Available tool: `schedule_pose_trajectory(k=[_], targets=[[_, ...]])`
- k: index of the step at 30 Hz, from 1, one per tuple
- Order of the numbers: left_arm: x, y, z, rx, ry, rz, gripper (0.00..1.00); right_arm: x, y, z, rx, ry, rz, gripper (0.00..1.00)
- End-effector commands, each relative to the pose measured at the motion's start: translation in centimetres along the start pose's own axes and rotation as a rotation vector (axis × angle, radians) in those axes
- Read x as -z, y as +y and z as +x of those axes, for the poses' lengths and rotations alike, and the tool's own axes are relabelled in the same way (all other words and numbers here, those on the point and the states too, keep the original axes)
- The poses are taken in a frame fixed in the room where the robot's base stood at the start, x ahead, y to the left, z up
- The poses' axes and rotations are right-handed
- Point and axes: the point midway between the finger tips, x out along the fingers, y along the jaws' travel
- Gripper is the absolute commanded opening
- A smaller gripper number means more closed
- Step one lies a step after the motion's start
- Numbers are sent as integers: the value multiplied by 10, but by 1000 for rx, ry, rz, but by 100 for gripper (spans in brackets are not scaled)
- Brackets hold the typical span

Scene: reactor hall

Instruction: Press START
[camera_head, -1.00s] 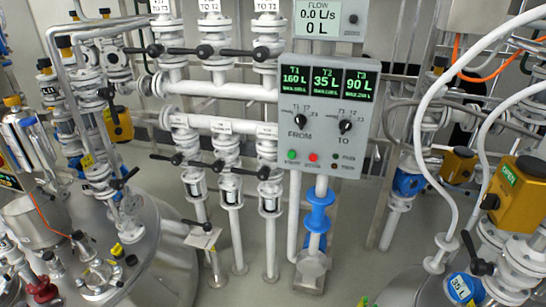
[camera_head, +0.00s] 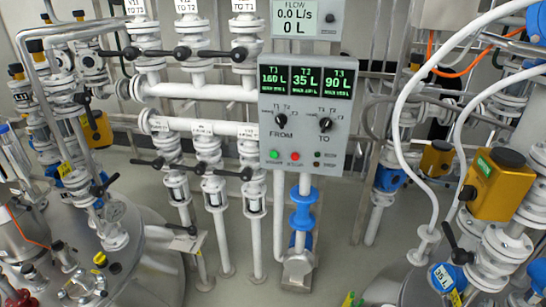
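A grey control panel (camera_head: 307,140) stands upright at the middle of the head view. A green button (camera_head: 273,154) sits at its lower left, with a red button (camera_head: 295,156) just to the right. The labels under the buttons are too small to read. Above them are the FROM knob (camera_head: 281,120) and the TO knob (camera_head: 326,125). Three displays (camera_head: 305,80) read T1 160 L, T2 35 L and T3 90 L. Neither of my grippers shows in this view.
A flow display (camera_head: 296,18) above the panel reads 0.0 L/s and 0 L. White pipes with black-handled valves (camera_head: 207,149) stand left of the panel. A steel tank (camera_head: 150,265) is at lower left. Yellow actuators (camera_head: 497,185) and white hoses fill the right. Some bare floor (camera_head: 345,255) shows below the panel.

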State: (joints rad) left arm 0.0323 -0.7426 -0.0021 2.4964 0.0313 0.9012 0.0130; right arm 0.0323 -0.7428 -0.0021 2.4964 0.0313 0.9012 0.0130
Motion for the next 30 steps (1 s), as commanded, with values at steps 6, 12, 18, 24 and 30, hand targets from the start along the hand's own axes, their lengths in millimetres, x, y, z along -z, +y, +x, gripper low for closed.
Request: schedule_pose_trajectory(k=[6, 12, 18, 24, 30], targets=[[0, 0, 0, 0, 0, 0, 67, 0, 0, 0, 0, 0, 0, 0], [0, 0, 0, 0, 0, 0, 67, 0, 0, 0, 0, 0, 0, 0], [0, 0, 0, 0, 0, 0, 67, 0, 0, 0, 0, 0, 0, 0], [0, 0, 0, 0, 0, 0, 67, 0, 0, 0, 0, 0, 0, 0], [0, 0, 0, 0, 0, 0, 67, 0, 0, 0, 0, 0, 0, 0]])
